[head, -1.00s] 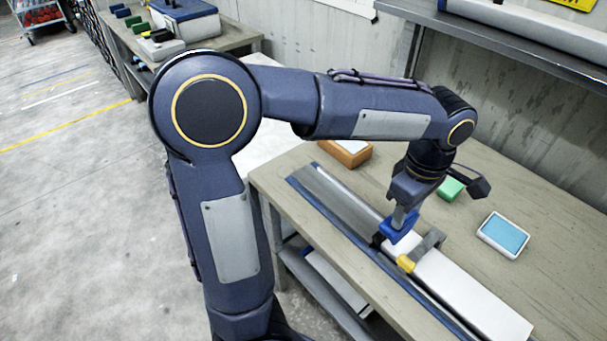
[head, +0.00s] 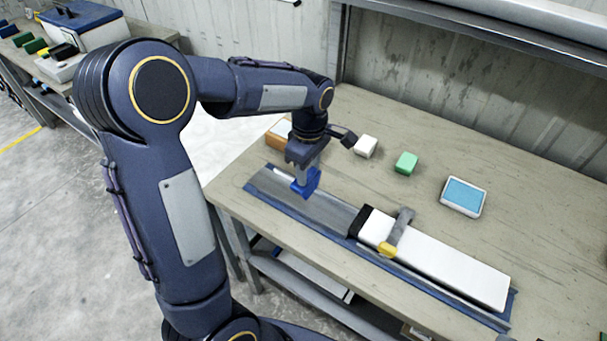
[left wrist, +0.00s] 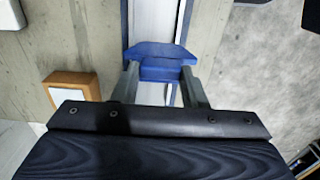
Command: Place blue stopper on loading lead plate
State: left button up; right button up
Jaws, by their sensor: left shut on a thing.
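My left gripper (head: 304,174) is shut on the blue stopper (head: 305,185), a blue block with a wider flange. It is above or on the grey channel plate (head: 325,212), near its far left end; I cannot tell whether it touches. The plate looks like the loading lead plate. In the left wrist view, the gripper (left wrist: 160,85) has a finger on each side of the stopper (left wrist: 160,52), over the pale strip of the plate (left wrist: 153,20). My right gripper is not in view.
A white liner (head: 450,265) with a black end (head: 361,221) lies in the same channel, under a grey clamp with a yellow tip (head: 388,249). Behind are a white block (head: 366,146), a green block (head: 406,162) and a blue-screened device (head: 463,196). An orange-brown box (head: 279,134) stands near the gripper.

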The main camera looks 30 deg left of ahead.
pick_arm(q)
jog(key=shift+w+a+f, duration=0.25)
jog(key=shift+a+f, duration=0.15)
jog(key=shift+f, duration=0.15)
jog(key=shift+w+a+f, duration=0.2)
jog(key=shift+a+f, duration=0.15)
jog(key=shift+f, duration=0.15)
jog(key=shift+w+a+f, duration=0.15)
jog(key=shift+f, duration=1.6)
jog(key=shift+f, duration=0.1)
jog(key=shift+f, duration=0.15)
jog(key=o, duration=1.2)
